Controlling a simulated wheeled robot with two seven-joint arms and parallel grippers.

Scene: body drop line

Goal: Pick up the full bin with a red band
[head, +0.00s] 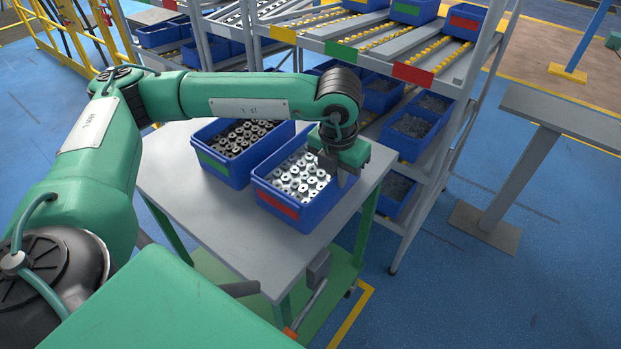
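The blue bin with a red band (277,204) stands on the grey-topped cart, full of light metal parts with dark holes. My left gripper (335,171) is over this bin's right end, pointing down, with its fingers at the rim there. The gripper body hides part of that end. I cannot tell whether the fingers are apart around the wall or closed on it. The bin appears to rest on the cart top. My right gripper is not in view.
A blue bin with a green band (212,164), holding darker parts, stands close behind and left on the cart top (213,232). A flow rack with blue bins (409,142) is behind. A grey stand (520,150) is at right. The cart's front is bare.

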